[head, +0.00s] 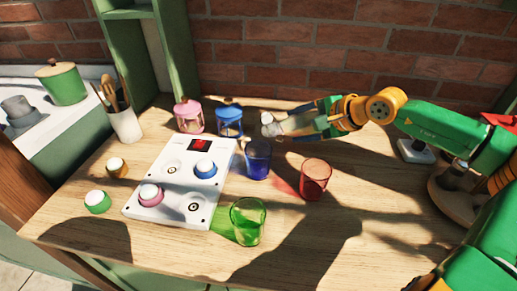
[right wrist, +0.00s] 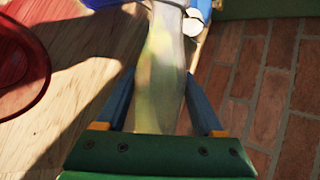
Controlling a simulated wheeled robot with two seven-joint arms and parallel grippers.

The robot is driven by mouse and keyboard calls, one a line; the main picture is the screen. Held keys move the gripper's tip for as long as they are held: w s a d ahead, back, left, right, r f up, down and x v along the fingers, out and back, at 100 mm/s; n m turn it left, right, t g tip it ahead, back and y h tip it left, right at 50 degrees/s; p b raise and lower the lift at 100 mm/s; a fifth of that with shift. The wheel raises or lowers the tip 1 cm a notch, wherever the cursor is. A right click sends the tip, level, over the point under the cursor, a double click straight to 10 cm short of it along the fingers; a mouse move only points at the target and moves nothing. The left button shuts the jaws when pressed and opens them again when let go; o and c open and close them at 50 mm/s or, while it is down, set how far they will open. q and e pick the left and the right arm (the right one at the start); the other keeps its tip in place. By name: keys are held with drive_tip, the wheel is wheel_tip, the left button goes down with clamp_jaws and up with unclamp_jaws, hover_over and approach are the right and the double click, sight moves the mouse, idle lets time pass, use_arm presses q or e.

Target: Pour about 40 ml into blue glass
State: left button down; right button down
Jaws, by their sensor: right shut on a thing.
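The blue glass (head: 257,160) stands upright on the table, just right of the white panel. My right gripper (head: 322,120) is shut on a clear, pale bottle (head: 290,124), which also shows between the fingers in the right wrist view (right wrist: 160,75). The bottle lies nearly level in the air, its mouth end pointing left, behind and slightly right of the blue glass in the head view. No stream of liquid can be made out, and the liquid level in the bottle is unclear. My left gripper is not in view.
A red glass (head: 315,180) and a green glass (head: 247,222) stand nearby. The white panel (head: 150,212) carries knobs and a red display. The front right table is clear.

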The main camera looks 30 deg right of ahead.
drive_tip(key=shift+a+r+n+h+b, duration=0.15)
drive_tip(key=shift+r+n+h+b, duration=0.15)
drive_tip(key=shift+r+h+b, duration=0.2)
idle(0.5)
drive_tip(key=shift+d+r, duration=0.1)
drive_tip(key=shift+d, duration=0.2)
idle(0.5)
drive_tip(key=shift+w+r+b, duration=0.1)
drive_tip(key=shift+r+b, duration=0.05)
drive_tip(key=shift+b, duration=0.25)
idle(1.0)
